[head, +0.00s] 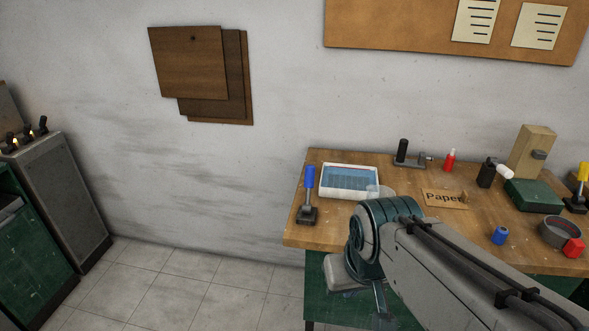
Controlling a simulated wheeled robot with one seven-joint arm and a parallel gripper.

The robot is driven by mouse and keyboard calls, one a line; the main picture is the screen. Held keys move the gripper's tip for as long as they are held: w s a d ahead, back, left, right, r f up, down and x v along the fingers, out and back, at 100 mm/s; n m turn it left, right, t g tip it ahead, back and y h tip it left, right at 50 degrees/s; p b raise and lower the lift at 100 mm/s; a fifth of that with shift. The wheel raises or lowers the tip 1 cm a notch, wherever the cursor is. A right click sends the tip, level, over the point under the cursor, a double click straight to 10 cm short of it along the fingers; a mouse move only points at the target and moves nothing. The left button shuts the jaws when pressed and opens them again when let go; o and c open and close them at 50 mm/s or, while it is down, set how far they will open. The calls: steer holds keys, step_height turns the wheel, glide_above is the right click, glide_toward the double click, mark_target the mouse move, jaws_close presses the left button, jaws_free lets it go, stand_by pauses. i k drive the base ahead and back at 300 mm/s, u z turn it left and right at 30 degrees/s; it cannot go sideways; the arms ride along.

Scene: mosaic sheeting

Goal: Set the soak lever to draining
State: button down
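A lever with a blue handle (309,177) on a dark base stands at the left end of the workbench, just left of a white tray (349,181) holding blue sheeting or liquid. The handle stands about upright. No label on it is readable, so I cannot tell which setting it marks. A second lever with a yellow handle (583,172) stands at the right edge of the view. My arm reaches in from the lower right, its teal joint in front of the bench's front edge.
The wooden workbench (325,236) carries a "Paper" sign (444,198), a red bottle (449,160), a green box (533,195), a blue item (499,236) and a grey ring-shaped item (562,232). A grey cabinet (65,190) stands far left. Tiled floor between is clear.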

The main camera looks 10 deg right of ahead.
mark_target(308, 182)
steer(key=i, duration=0.95)
